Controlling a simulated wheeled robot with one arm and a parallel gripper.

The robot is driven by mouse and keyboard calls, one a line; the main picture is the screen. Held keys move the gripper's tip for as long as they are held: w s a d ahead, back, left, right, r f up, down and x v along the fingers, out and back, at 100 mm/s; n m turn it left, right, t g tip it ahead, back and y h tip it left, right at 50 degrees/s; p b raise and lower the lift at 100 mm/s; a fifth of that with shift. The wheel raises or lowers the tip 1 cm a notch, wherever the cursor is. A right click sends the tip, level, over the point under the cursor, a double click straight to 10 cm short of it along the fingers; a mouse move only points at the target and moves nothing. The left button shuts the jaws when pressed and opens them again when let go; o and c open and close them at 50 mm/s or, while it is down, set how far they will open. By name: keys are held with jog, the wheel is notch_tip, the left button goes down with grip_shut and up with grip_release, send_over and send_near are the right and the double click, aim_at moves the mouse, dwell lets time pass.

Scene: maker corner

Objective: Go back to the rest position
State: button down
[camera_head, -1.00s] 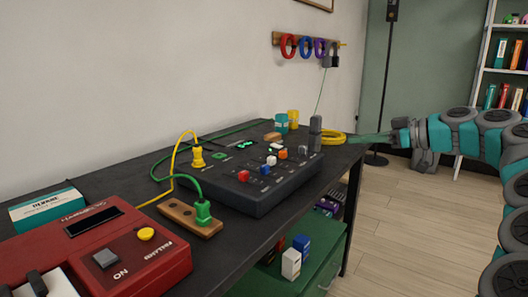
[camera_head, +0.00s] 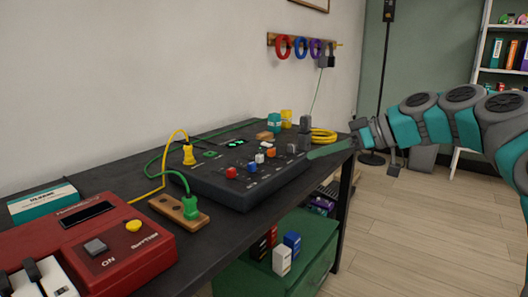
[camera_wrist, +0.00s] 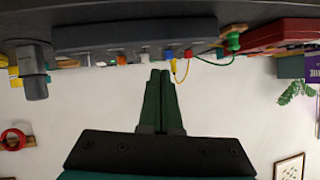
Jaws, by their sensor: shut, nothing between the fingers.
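My gripper (camera_head: 312,155) is at the right end of the black table, beside the right front corner of the dark control box. Its two green fingers point left in the head view and look close together. In the wrist view, which looks upside down, the gripper (camera_wrist: 160,74) has its fingers side by side with nothing between them. My teal and grey arm comes in from the right edge of the head view.
The control box (camera_head: 240,190) with coloured knobs stands on the black table (camera_head: 130,185). A green cabinet (camera_head: 315,245) stands underneath.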

jog(key=s+a+f+m+g+h, duration=0.1)
jog(key=s+a+f+g+h, duration=0.1)
jog(key=s+a+f, duration=0.45)
jog(key=s+a+f+m+g+h, duration=0.2)
jog(key=s+f+h, duration=0.1)
jog(key=s, duration=0.7)
jog(key=s+d+f+m+g+h+p, duration=0.1)
jog(key=s+d+f+m+h, duration=0.2)
jog(key=s+f, duration=0.6)
jog(key=s+d+f+m+g+h, duration=0.2)
jog(key=s+d+f, duration=0.6)
jog(key=s, duration=0.5)
jog(key=m+h, duration=0.1)
jog(key=m, duration=0.1)
jog(key=shift+f+m+h+p, duration=0.3)
jog(key=shift+f+p, duration=0.1)
